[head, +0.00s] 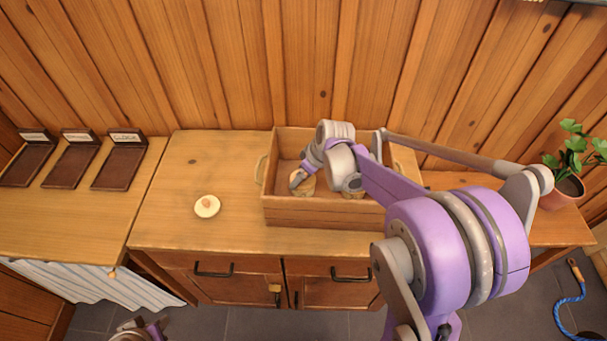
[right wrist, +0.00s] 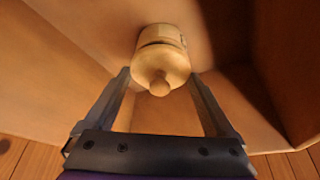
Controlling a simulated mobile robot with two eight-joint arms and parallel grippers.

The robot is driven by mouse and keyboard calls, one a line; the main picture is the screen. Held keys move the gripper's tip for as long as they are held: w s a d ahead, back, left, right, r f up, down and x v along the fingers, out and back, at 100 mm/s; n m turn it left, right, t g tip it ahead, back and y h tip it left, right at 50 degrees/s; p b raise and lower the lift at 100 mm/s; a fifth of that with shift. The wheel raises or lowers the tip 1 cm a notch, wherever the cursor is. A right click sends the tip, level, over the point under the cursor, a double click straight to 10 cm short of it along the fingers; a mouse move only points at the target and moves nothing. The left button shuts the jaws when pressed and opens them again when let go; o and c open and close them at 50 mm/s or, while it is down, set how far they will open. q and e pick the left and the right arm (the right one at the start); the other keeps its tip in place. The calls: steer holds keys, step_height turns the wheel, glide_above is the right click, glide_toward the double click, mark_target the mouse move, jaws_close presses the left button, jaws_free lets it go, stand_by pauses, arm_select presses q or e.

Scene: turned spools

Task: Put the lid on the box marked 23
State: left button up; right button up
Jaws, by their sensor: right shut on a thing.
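My right gripper (right wrist: 161,78) reaches down into a wooden crate (head: 330,216) and is shut on a pale turned wooden piece (right wrist: 160,68). In the right wrist view this piece is round with a small knob facing the camera, and a dark seam runs around it behind the knob end. In the head view it shows partly (head: 307,189) beside the jaws. A cream round disc with a darker centre, which looks like a lid (head: 207,206), lies on the cabinet top left of the crate. No number 23 is legible.
Another wooden piece shows partly in the crate behind my arm. Several dark trays (head: 120,166) with labels stand on the left counter. A potted plant (head: 568,185) stands at the right. The cabinet top (head: 185,232) around the disc is clear.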

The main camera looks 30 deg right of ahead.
arm_select(q)
steer(key=shift+s+f, duration=0.1)
steer(key=shift+f, duration=0.15)
arm_select(e)
steer(key=shift+f, duration=0.25)
stand_by(0.4)
steer(key=o, duration=1)
arm_select(q)
steer(key=shift+r, duration=0.2)
arm_select(e)
steer(key=shift+r, duration=0.25)
arm_select(q)
steer(key=shift+r, duration=0.25)
arm_select(e)
steer(key=shift+r, duration=0.4)
arm_select(q)
steer(key=shift+w+r+p, duration=0.15)
steer(key=shift+w+p, duration=0.05)
steer(key=shift+p, duration=0.1)
arm_select(e)
steer(key=shift+r, duration=0.2)
